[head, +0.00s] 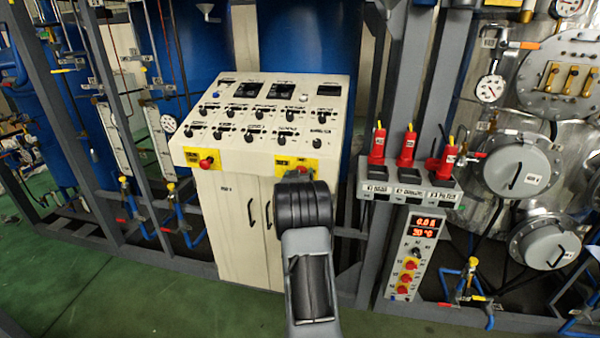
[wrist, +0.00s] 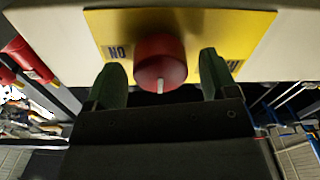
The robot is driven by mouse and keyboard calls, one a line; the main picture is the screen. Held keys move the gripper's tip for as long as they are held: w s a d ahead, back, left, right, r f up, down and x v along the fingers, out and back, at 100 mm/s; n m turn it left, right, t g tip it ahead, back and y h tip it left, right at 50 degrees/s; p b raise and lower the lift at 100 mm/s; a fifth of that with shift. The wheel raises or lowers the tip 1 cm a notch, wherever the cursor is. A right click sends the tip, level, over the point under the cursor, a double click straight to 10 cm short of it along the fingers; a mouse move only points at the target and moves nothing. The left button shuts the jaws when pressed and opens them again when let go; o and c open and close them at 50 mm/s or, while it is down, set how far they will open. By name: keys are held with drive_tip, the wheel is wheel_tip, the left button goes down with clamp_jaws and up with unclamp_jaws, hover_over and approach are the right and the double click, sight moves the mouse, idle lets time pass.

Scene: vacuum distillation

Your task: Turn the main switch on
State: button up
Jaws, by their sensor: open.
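The main switch is a round red knob (wrist: 168,50) on a yellow plate (wrist: 225,28) in the wrist view. A white mark on the knob points down in that picture. A label that reads "NO" is on the plate left of the knob; the label on the right is mostly hidden by a finger. My gripper (wrist: 161,62) is open, with one green finger on each side of the knob and a visible gap to both. In the head view, the yellow plate (head: 311,163) is on the cabinet's front right edge, partly hidden behind my dark arm.
The cream cabinet (head: 235,230) carries a sloped panel of knobs and displays. Another red button (head: 206,162) on a yellow plate is at its left. Red handles (head: 407,148) and a digital display post (head: 412,255) stand to the right. Green floor (head: 130,290) is clear at front left.

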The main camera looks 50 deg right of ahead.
drive_tip(key=shift+w+d, duration=0.2)
drive_tip(key=shift+d, duration=0.15)
drive_tip(key=shift+c, duration=0.4)
